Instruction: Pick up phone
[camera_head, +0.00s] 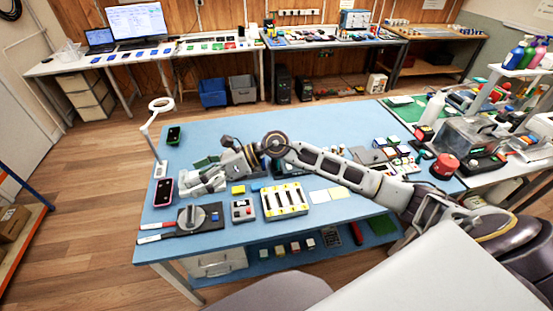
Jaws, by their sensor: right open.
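A phone with a pink edge and dark screen (162,193) lies near the left edge of the blue table (232,127). A second, dark phone with a green mark (174,135) lies farther back on the same side. My right arm reaches in from the right across the table. My right gripper (184,187) is open, with its fingers pointing left, just right of the pink-edged phone. I see nothing between the fingers, and contact with the phone cannot be told. My left gripper is not in view.
A ring lamp (160,105) stands at the table's left edge. Red-handled tools on a dark mat (197,222), a yellow block (238,190), a small grey box (243,210) and a yellow-white tray (285,201) lie in front of the arm. The table's back middle is clear.

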